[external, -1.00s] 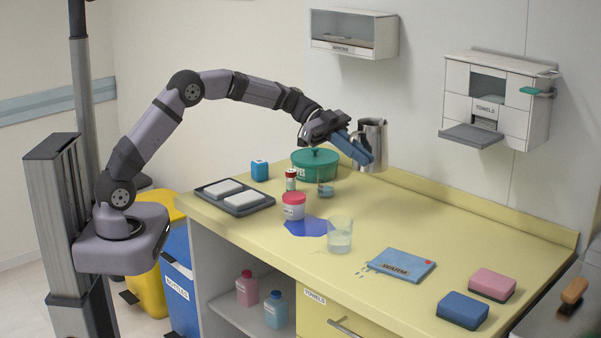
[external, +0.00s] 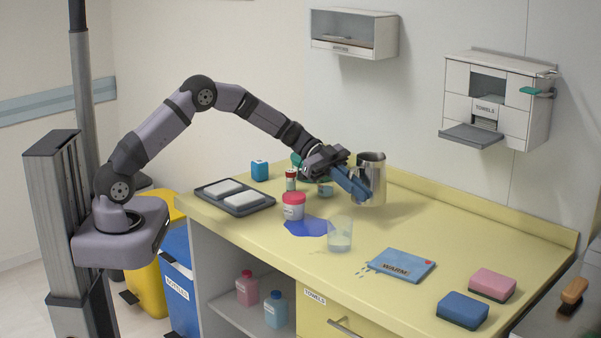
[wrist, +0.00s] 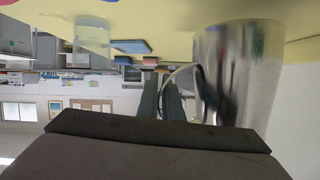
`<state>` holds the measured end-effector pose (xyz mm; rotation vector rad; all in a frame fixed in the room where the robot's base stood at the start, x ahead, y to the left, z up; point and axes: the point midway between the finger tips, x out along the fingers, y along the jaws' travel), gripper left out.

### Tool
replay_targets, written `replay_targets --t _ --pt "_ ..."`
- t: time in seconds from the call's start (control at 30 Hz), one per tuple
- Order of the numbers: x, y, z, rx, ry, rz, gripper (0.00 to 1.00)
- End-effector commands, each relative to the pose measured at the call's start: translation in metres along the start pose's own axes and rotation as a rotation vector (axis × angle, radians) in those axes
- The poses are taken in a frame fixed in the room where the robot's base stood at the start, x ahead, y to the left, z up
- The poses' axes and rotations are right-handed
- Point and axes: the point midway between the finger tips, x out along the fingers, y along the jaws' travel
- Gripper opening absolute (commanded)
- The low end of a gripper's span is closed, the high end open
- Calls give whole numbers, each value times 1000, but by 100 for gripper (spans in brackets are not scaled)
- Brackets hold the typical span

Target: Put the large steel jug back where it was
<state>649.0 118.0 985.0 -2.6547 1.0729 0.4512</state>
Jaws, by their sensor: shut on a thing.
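The large steel jug (external: 371,180) is upright at the back of the yellow counter, near the wall. Its base is at or just above the counter top; I cannot tell whether it touches. My gripper (external: 358,188) is shut on the jug from its left side, with blue fingers against it. In the wrist view the jug (wrist: 238,75) fills the right side, and my gripper's fingers (wrist: 160,100) reach to its handle. The green lidded tub (external: 297,160) is mostly hidden behind my gripper.
A clear beaker (external: 339,235) stands in front of the jug beside a blue spill (external: 302,226). The counter right of the jug (external: 450,225) is clear.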

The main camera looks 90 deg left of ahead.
Motion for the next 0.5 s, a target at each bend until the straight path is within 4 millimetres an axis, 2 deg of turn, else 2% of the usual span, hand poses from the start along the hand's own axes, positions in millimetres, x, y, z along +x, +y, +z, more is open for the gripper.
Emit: replay_targets --t 0.2,0.5 --pt "1 0 3 1 1 -1 0" --pt "12 4 31 1 2 0 0"
